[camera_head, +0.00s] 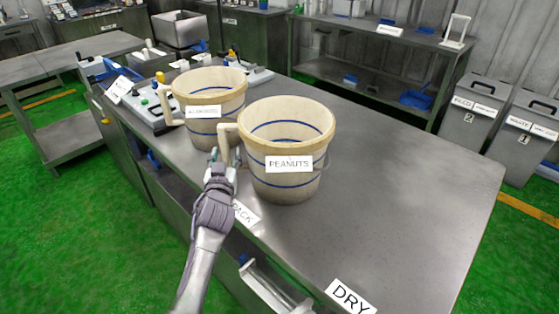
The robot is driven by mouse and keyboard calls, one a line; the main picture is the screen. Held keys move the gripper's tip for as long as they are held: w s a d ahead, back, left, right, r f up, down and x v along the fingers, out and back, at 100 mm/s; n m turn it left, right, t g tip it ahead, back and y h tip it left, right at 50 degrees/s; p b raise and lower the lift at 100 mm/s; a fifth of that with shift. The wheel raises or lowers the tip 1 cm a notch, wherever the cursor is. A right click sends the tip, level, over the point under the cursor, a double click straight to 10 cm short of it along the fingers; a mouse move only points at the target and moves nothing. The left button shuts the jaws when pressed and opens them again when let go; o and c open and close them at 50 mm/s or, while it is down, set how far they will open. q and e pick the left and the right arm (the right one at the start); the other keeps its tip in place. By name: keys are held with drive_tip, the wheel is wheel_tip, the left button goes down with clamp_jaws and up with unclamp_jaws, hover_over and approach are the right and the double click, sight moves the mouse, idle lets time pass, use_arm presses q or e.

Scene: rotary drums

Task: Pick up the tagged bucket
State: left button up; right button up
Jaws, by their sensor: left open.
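A cream bucket with blue bands and a PEANUTS label (284,185) stands upright on the grey metal table. Its pale side handle (224,142) points left. A second, similar bucket (210,82) stands behind it to the left; its label is hard to read, perhaps ALMONDS. My left gripper (224,158) is open at the lower part of the PEANUTS bucket's handle, with a fingertip showing on each side. I cannot tell whether the fingers touch the handle. My right gripper is not in view.
The table (400,170) is clear right of the buckets. DRY (350,297) and partly hidden PACK (245,213) labels mark its front edge. Small equipment (145,105) lies behind left. Grey bins (470,120) and a shelf bench (390,45) stand beyond.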

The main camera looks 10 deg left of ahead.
use_arm(q)
clamp_jaws()
idle(0.3)
drive_tip(key=shift+r, duration=0.2)
